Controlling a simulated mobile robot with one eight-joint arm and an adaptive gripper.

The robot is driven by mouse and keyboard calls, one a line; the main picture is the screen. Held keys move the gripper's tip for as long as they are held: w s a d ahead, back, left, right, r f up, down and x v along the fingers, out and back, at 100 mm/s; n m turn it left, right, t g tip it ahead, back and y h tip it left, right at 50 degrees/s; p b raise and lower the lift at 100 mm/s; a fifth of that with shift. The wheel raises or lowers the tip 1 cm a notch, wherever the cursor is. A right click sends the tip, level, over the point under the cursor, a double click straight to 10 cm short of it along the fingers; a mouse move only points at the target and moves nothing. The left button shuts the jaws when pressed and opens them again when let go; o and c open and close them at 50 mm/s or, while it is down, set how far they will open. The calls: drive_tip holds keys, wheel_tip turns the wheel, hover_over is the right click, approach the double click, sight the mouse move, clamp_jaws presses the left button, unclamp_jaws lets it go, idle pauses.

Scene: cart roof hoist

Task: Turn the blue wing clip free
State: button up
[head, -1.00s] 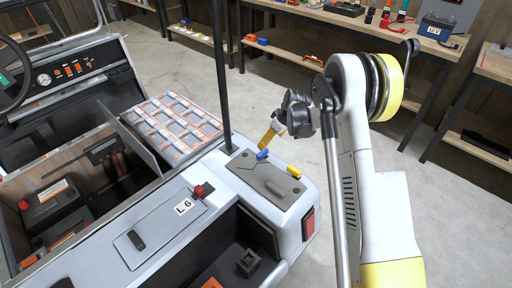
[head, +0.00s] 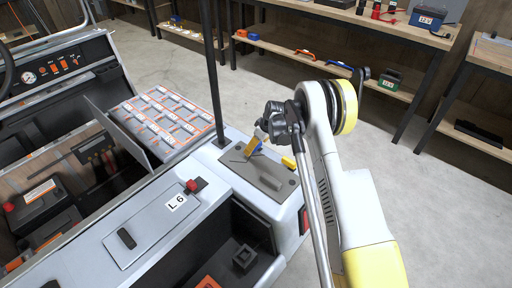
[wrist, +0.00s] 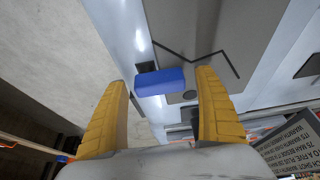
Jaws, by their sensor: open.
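The blue wing clip (wrist: 160,82) shows in the wrist view as a small blue bar at the edge of a grey plate (wrist: 215,30). It lies across the gap between my two yellow fingertips. My gripper (wrist: 162,79) is open around its line, with space at both sides, and I cannot tell how deep the clip sits between the fingers. In the head view my gripper (head: 252,149) is over the far edge of the grey plate (head: 258,176) and mostly hides the blue clip.
A black post (head: 215,80) rises from the cart just left of my gripper. A red knob (head: 192,186) stands on the near panel marked L 6. Clear floor (head: 350,130) lies right of the cart.

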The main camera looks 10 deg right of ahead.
drive_tip(key=c, duration=1.2)
drive_tip(key=m, duration=0.1)
drive_tip(key=m+h, duration=0.1)
drive_tip(key=m, duration=0.1)
drive_tip(key=m+h, duration=0.1)
drive_tip(key=m, duration=0.1)
drive_tip(key=shift+w+a+t, duration=0.2)
drive_tip(key=shift+w+t, duration=0.1)
drive_tip(key=shift+w, duration=0.1)
drive_tip(key=m, duration=0.1)
drive_tip(key=m+h, duration=0.1)
drive_tip(key=m, duration=0.2)
drive_tip(key=shift+w, duration=0.25)
drive_tip(key=m+h, duration=0.1)
drive_tip(key=m, duration=0.1)
drive_tip(key=m+h, duration=0.1)
drive_tip(key=m, duration=0.1)
drive_tip(key=shift+w+d+m, duration=0.15)
drive_tip(key=shift+w+m, duration=0.15)
drive_tip(key=shift+w, duration=0.05)
drive_tip(key=shift+w+d+m+g+h, duration=0.15)
drive_tip(key=shift+m+g+h, duration=0.25)
drive_tip(key=shift+m, duration=0.7)
drive_tip(key=shift+w+d+m+g+h, duration=0.1)
drive_tip(key=shift+m+g+h, duration=0.3)
drive_tip(key=shift+m, duration=0.7)
